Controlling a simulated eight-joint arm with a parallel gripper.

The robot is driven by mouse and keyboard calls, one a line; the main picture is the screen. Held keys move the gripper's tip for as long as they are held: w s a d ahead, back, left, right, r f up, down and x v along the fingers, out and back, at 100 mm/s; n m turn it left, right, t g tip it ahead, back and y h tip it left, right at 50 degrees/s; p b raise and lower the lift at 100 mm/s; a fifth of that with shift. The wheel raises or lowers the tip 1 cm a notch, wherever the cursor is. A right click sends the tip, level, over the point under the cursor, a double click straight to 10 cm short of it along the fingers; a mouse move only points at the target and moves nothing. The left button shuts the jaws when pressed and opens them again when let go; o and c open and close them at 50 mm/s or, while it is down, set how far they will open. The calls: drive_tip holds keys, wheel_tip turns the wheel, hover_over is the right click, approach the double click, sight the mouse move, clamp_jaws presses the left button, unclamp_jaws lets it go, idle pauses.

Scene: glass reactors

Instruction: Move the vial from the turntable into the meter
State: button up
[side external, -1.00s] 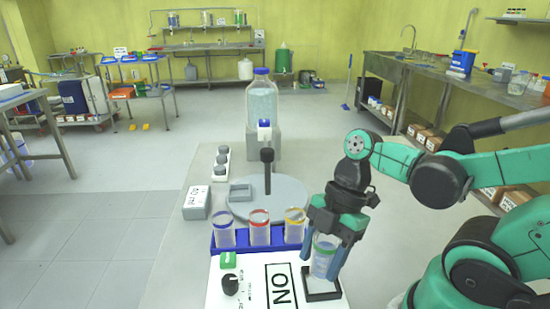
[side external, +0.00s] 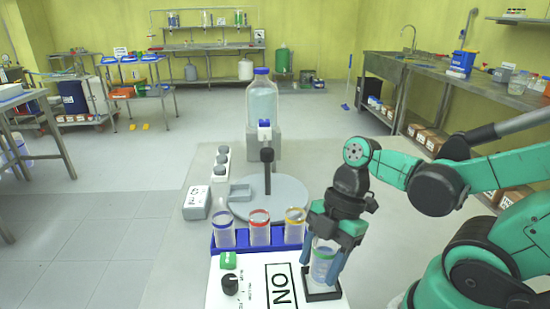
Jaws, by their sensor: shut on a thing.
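The vial (side external: 322,268) is clear with a green band and a bluish lower part. My gripper (side external: 320,272) points down and is shut on it, one blue finger on each side. The vial stands about upright at the black square frame (side external: 323,296) on the right of the white meter (side external: 250,296). Its base appears to be within the frame, but whether it rests on the bottom cannot be told. The grey round turntable (side external: 285,193) lies behind, with a small grey square holder (side external: 240,191) on it that looks empty.
A blue rack (side external: 240,245) with blue-, red- and yellow-rimmed vials stands just left of my gripper. A tall blue-capped bottle (side external: 262,103) stands behind the turntable. A small grey-white box (side external: 195,204) sits at the left. The meter has a black knob (side external: 230,284).

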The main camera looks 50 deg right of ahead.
sight(319, 249)
drive_tip(key=shift+f, duration=0.1)
idle(0.3)
drive_tip(key=shift+f, duration=0.45)
drive_tip(key=shift+f, duration=0.5)
idle(0.3)
drive_tip(key=o, duration=1.4)
drive_tip(key=shift+o, duration=0.2)
drive_tip(key=shift+r, duration=3.55)
